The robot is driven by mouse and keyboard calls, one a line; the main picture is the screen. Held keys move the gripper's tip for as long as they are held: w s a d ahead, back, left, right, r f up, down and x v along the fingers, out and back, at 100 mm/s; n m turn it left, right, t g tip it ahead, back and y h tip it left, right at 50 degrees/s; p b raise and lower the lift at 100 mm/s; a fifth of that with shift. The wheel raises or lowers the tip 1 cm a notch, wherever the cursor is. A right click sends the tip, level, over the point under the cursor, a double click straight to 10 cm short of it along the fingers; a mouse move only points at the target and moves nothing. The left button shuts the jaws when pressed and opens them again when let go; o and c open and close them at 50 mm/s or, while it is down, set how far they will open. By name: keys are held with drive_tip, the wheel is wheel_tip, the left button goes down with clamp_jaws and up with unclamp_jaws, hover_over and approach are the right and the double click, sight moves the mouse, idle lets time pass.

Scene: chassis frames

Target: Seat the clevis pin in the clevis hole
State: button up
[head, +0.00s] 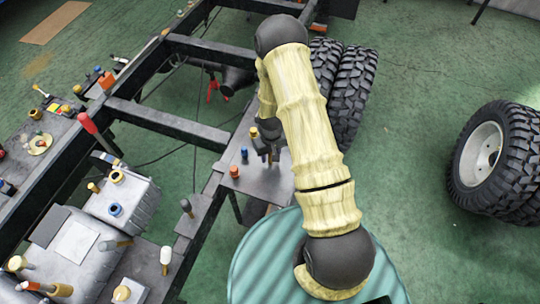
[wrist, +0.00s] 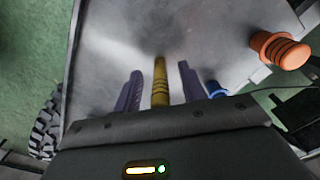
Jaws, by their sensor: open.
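My gripper (head: 268,154) is low over a grey plate (head: 258,184) on the chassis frame, partly hidden by my arm. In the wrist view my gripper's two purple-grey fingers (wrist: 160,72) are open. A brass-yellow ridged pin (wrist: 160,85) stands between them, with a gap visible on each side. I cannot tell for sure that this is the clevis pin. The grey plate also fills the wrist view (wrist: 215,40) beyond the fingers. I cannot make out the clevis hole in either view.
An orange ridged plug (wrist: 280,50) and a blue one (wrist: 215,88) stand right of the fingers. In the head view, the orange plug (head: 234,172) is near the plate's edge. Tyres (head: 352,95) stand behind my arm.

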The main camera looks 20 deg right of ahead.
clamp_jaws()
drive_tip(key=shift+r, duration=0.1)
wheel_tip(320, 180, up, 10)
drive_tip(key=shift+f+b, duration=0.1)
drive_tip(key=shift+b, duration=1)
drive_tip(key=shift+m, duration=0.9)
wheel_tip(320, 180, down, 7)
drive_tip(key=shift+w+f, duration=0.1)
drive_tip(key=shift+w, duration=0.05)
